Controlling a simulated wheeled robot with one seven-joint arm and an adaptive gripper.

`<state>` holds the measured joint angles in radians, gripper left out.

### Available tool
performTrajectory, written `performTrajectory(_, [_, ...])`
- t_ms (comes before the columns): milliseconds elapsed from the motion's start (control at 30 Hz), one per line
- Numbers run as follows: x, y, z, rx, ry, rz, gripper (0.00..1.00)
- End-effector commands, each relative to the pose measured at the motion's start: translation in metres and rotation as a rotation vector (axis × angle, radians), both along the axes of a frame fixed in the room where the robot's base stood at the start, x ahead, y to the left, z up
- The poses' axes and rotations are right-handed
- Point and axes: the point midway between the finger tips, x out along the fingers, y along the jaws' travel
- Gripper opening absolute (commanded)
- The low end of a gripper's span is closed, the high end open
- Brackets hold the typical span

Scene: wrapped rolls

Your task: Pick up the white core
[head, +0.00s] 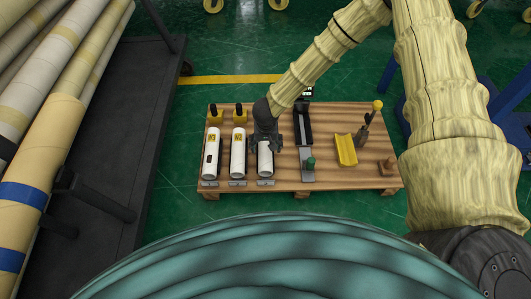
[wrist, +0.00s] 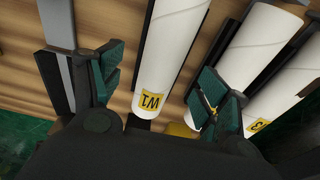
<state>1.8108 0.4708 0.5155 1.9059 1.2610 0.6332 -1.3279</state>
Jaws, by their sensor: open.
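Three white cores lie side by side on the wooden pallet (head: 335,180). In the head view, the rightmost white core (head: 265,162) is partly hidden by my gripper (head: 266,138), which is above its far part. In the wrist view, this white core (wrist: 172,50) has a yellow label and runs between the two green-padded fingers of my gripper (wrist: 160,80). My gripper is open, with a finger on either side of the core. I cannot tell whether the fingers touch it. The middle core (head: 238,158) and left core (head: 210,160) lie to its left in the head view.
A black-and-grey holder (head: 303,125) stands just right of the rightmost core. A yellow trough (head: 346,150) and a yellow-knobbed lever (head: 376,106) are farther right. Black-and-yellow blocks (head: 215,115) stand behind the cores. A dark rack (head: 120,170) with large rolls is left.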

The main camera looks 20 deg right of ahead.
Motion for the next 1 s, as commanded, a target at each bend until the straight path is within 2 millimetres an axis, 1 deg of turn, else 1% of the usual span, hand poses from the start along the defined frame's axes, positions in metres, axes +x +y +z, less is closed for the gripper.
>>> performTrajectory(33, [0.001,0.0,-0.008,0.0,0.001,-0.001,0.75])
performTrajectory(333, [0.007,0.0,-0.041,0.001,0.002,-0.001,0.75])
performTrajectory(433, [0.009,0.0,-0.045,0.001,0.0,-0.001,0.75])
performTrajectory(667, [0.009,0.0,-0.045,0.0,0.0,-0.001,0.75])
performTrajectory(700, [0.009,0.0,-0.045,0.0,0.0,-0.001,0.72])
performTrajectory(767, [0.009,0.0,-0.045,0.0,0.0,-0.001,0.61])
performTrajectory(800, [0.009,0.0,-0.045,0.0,0.0,-0.001,0.53])
performTrajectory(967, [0.009,0.0,-0.045,0.0,0.0,-0.001,0.24])
performTrajectory(1000, [0.009,0.0,-0.045,0.0,0.0,-0.001,0.22])
